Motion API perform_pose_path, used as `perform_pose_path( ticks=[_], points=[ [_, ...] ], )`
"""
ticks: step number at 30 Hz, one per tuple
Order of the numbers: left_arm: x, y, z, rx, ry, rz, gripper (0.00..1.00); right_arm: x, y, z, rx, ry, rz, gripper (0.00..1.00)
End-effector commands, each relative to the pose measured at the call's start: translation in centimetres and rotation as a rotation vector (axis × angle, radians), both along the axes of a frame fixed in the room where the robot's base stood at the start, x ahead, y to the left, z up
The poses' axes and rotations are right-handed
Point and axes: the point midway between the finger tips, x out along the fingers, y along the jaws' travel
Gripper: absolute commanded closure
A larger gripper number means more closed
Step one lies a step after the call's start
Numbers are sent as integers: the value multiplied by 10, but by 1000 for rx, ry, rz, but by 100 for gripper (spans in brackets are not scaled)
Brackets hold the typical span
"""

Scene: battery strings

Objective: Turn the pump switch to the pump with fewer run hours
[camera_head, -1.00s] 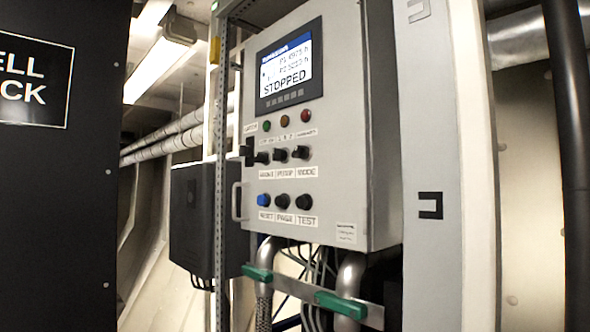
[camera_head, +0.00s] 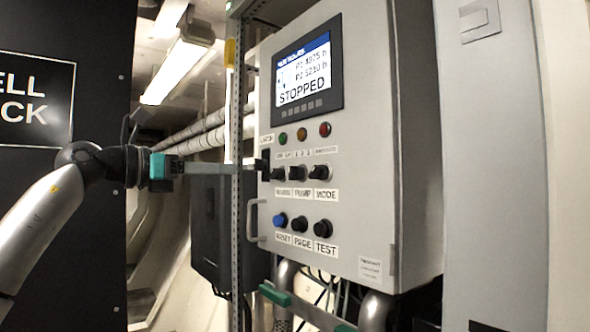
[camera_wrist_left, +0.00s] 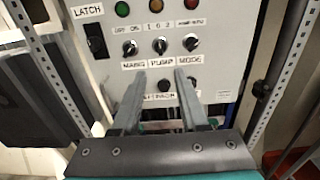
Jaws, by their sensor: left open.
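The pump switch (camera_head: 298,173) is a black knob above the PUMP label on the grey control panel, in the middle of a row of three knobs. In the left wrist view the pump switch (camera_wrist_left: 160,46) sits just beyond my fingertips, with marks above it; I cannot tell for sure which one it points to. The screen (camera_head: 303,68) shows P1 and P2 run hours, which look like 4975 h and 3210 h but are blurred, and STOPPED. My left gripper (camera_head: 255,168) is open and empty in front of the panel; it also shows in the left wrist view (camera_wrist_left: 161,78).
The MANU knob (camera_wrist_left: 129,48) and the MODE knob (camera_wrist_left: 191,43) flank the pump switch closely. A black latch (camera_wrist_left: 96,42) is at left. Buttons, including a blue one (camera_head: 280,220), lie below. A perforated upright post (camera_head: 237,200) and a door handle (camera_head: 253,220) stand at the panel's left.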

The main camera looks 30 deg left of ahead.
Motion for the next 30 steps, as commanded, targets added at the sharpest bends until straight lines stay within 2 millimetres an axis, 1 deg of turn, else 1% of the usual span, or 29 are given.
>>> perform_pose_path(
  ticks=[5,12,18,21,24,30],
  points=[
    [25,-12,3,-5,0,-6,56,0,0,13,0,0,0,100],
    [72,-32,4,-6,0,-7,56,-1,0,33,0,1,0,100],
    [107,-46,3,-9,-1,-6,56,-1,0,47,0,1,0,100],
    [120,-51,2,-7,1,-5,56,-1,0,52,0,1,0,100],
    [129,-54,1,-8,1,-4,56,-1,0,55,0,1,0,100],
    [137,-57,0,-7,0,-2,56,-1,0,57,0,1,0,100]
  ],
)
